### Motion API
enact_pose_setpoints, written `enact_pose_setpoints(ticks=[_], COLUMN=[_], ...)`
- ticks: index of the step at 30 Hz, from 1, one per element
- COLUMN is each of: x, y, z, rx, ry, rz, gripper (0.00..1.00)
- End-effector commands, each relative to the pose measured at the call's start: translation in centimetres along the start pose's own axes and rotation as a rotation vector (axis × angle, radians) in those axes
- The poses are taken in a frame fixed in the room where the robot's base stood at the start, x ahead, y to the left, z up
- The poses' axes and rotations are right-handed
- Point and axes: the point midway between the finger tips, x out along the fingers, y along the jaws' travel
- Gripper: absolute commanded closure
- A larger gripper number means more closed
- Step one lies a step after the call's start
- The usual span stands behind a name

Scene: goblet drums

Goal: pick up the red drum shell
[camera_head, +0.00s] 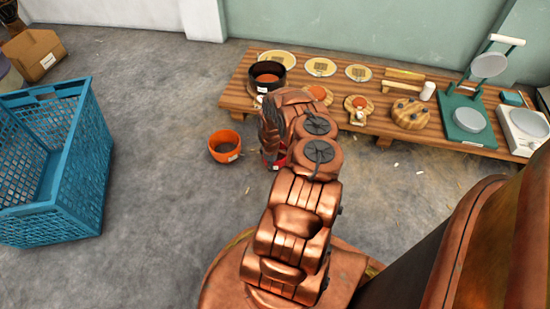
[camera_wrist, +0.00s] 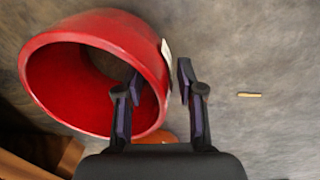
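The red drum shell (camera_wrist: 95,30) is a hollow ring with a white label, filling the upper left of the wrist view. In the head view only a small part of the red drum shell (camera_head: 268,164) shows on the floor, mostly hidden behind my arm. My gripper (camera_wrist: 160,85) is open in the wrist view. Its left finger overlaps the shell's opening and its right finger is outside, with the labelled side wall between them. A gap shows between the wall and the right finger. I cannot tell whether the left finger touches the wall.
An orange shell (camera_head: 224,155) stands on the floor just left of the red one. A low slatted wooden bench (camera_head: 236,99) with drum parts and scales stands behind. A blue crate (camera_head: 72,165) stands at left. The floor between crate and orange shell is clear.

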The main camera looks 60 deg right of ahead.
Motion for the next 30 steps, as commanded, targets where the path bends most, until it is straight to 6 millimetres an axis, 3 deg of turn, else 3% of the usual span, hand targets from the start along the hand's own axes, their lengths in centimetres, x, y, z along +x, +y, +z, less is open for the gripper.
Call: enact_pose_setpoints(ticks=[1,11,30], x=[-0.01,-0.01,-0.62], y=[0.0,0.0,0.07], z=[0.0,-0.01,-0.01], rx=[0.0,0.0,0.0], ry=[0.0,0.0,0.0], rz=[0.0,0.0,0.001], gripper=[0.66,1.0,1.0])
